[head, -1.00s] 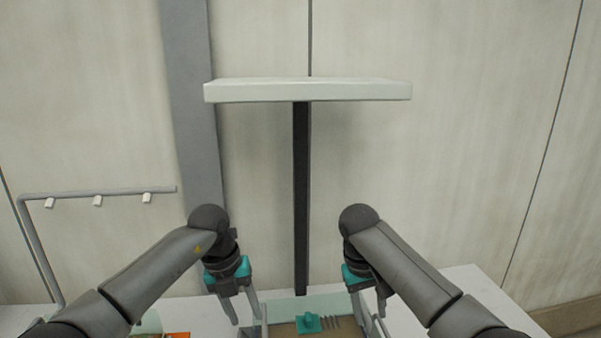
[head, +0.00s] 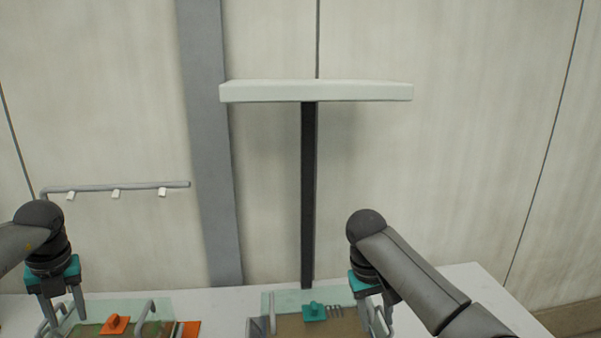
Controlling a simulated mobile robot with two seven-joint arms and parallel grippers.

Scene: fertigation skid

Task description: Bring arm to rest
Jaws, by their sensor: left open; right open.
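My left gripper (head: 63,314) is at the lower left, pointing down with its fingers apart and nothing between them. It hangs at the left side of a clear-walled tray (head: 100,305) that holds an orange piece. My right gripper (head: 376,315) points down at the right side of a second clear-walled tray (head: 285,301). Its fingers are apart, and I see nothing held; the tray's right handle is close to the fingers. I cannot tell whether either gripper touches its tray.
A teal knobbed piece (head: 315,312) lies in the right tray and an orange knobbed piece (head: 114,324) in the left one. A white panel on a dark post (head: 308,200) stands behind. A grey pipe with white nozzles (head: 120,187) is at left. The white table (head: 470,290) is clear at right.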

